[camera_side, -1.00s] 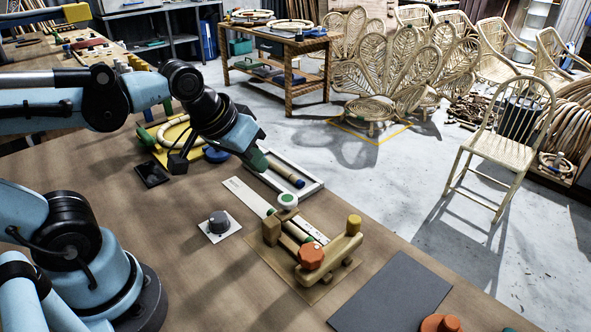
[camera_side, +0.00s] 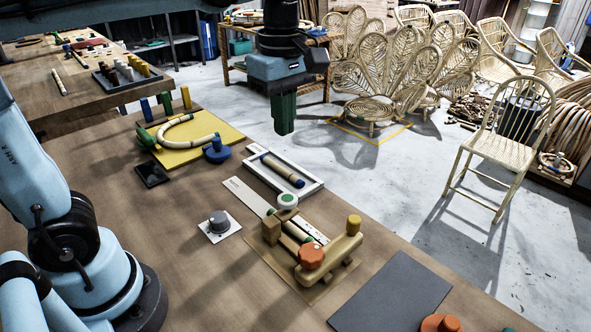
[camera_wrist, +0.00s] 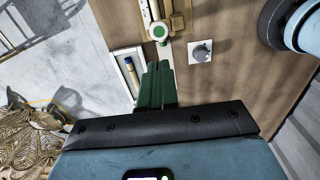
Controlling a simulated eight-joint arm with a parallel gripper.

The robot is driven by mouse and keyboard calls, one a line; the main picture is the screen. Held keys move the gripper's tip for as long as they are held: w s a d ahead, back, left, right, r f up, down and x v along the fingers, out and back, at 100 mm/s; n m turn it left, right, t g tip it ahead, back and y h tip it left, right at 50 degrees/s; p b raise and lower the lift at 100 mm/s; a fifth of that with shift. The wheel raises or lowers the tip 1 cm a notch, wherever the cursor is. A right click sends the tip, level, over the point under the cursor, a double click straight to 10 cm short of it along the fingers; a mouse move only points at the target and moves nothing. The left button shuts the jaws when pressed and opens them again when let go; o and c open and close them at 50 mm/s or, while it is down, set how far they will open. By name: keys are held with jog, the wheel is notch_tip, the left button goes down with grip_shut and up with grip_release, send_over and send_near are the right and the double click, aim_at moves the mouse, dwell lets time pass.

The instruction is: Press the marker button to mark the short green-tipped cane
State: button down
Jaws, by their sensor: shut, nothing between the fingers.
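My gripper (camera_side: 284,128) is shut and empty, with green fingers pointing down. In the side view it hangs raised, above and beyond the white tray. In the wrist view the button (camera_wrist: 159,31) shows just beyond my shut fingers (camera_wrist: 157,68).
A white-framed tray (camera_side: 318,187) holds a blue-tipped cane (camera_side: 283,171). A grey knob (camera_side: 218,222) sits on a white plate. The fixture has an orange knob (camera_side: 311,257). A dark grey mat (camera_side: 390,293) lies clear at the right. A yellow board (camera_side: 228,133) holds a curved cane.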

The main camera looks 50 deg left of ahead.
aim_at(287, 198)
jog(key=shift+f, duration=0.15)
notch_tip(287, 198, down, 14)
jog(key=shift+r, duration=0.1)
dwell(0.9)
jog(key=shift+f, duration=1.1)
jog(key=shift+w, duration=0.1)
notch_tip(287, 198, up, 15)
jog(key=shift+f, duration=0.2)
dwell(0.7)
